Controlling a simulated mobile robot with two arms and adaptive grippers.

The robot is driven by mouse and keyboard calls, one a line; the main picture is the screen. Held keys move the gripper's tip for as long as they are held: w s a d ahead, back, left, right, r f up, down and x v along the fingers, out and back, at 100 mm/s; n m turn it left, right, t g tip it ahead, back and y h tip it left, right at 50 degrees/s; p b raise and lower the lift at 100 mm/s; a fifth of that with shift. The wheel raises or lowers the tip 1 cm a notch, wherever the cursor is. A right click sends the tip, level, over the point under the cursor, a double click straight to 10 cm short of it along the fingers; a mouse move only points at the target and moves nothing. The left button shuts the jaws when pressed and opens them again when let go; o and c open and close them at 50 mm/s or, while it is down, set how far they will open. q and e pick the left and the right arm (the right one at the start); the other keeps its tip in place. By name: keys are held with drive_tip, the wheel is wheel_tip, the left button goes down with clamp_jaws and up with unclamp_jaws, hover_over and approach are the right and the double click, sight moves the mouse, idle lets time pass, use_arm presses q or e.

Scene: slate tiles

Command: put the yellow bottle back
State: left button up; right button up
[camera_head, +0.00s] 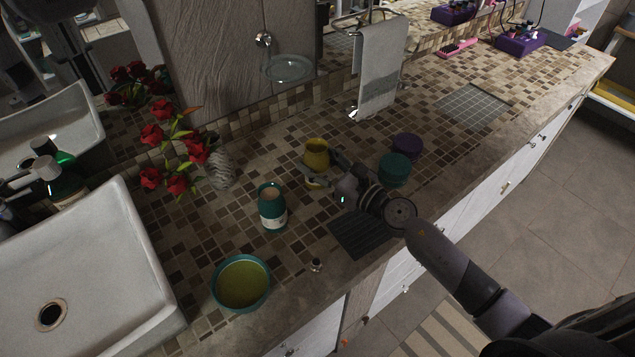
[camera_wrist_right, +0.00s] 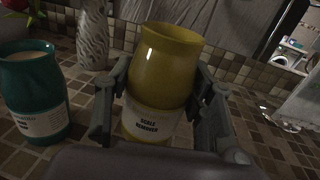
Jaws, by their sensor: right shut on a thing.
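The yellow bottle (camera_head: 317,150) is at the middle of the tiled counter, near the wall side. It has an open top and a white label reading "scale remover" in the right wrist view (camera_wrist_right: 165,68). My right gripper (camera_head: 324,172) is shut on it, with one finger on each side of its body in the wrist view. The bottle looks roughly upright. I cannot tell whether its base touches the counter. My left gripper is not in view.
A teal bottle (camera_head: 272,210) stands left of the yellow one. A teal-rimmed bowl (camera_head: 241,308), a vase (camera_head: 221,168) with red roses and a sink (camera_head: 110,270) lie farther left. A teal jar (camera_head: 394,169), a purple one (camera_head: 408,144) and a dark mat (camera_head: 362,238) are near my right arm.

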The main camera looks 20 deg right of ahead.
sight(317, 173)
wheel_tip(317, 173, down, 4)
drive_tip(key=shift+r+b, duration=0.15)
drive_tip(key=shift+b, duration=1.1)
drive_tip(key=shift+f, duration=0.3)
drive_tip(key=shift+f+b, duration=0.2)
drive_tip(key=shift+b, duration=0.1)
drive_tip(key=o, duration=1.4)
drive_tip(key=shift+r, duration=0.15)
